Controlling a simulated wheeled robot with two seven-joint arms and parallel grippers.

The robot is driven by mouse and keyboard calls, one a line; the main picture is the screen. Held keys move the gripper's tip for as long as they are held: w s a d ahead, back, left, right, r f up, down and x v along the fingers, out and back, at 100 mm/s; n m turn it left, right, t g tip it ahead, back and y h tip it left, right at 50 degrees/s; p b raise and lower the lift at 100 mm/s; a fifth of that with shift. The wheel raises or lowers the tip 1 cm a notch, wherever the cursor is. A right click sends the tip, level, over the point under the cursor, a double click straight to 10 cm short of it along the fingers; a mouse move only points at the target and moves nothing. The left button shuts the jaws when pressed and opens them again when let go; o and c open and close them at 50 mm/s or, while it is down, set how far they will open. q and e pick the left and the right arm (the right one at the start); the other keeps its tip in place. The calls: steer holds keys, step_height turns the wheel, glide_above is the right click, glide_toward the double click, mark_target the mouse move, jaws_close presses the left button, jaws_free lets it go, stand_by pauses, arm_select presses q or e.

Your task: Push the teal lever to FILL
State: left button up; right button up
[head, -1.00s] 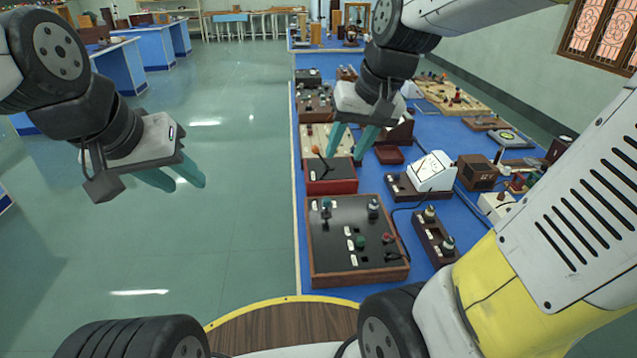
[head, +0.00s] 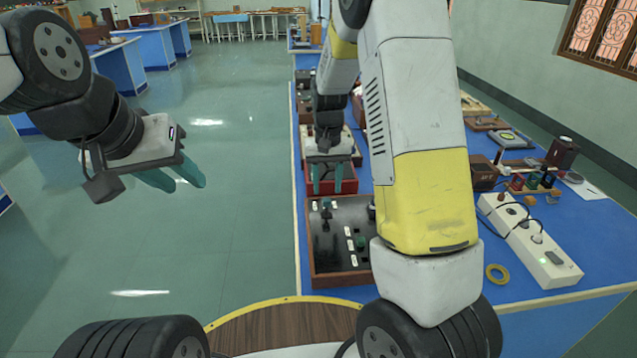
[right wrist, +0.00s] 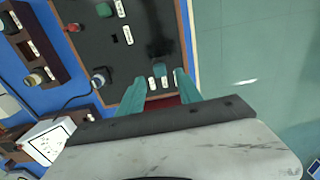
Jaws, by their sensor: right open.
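A black panel in a wooden frame (head: 330,272) lies on the blue bench. A small teal lever (right wrist: 159,71) stands near the panel's far left edge, with white labels beside it; in the head view the lever (head: 326,203) looks small and dark. My right gripper (head: 328,190) is open and points down over the panel's far edge. In the right wrist view its teal fingers (right wrist: 160,77) appear on either side of the lever; I cannot tell whether they touch it. My left gripper (head: 188,186) is open and empty over the floor at left.
A green knob (head: 361,242) is on the same panel, partly beside my right arm. A red box (head: 346,181) stands just behind the panel. A white power strip (head: 530,240) and a yellow ring (head: 497,274) lie at right. The floor at left is clear.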

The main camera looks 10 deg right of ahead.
mark_target(327, 199)
steer(key=shift+f, duration=2.1)
jaws_close()
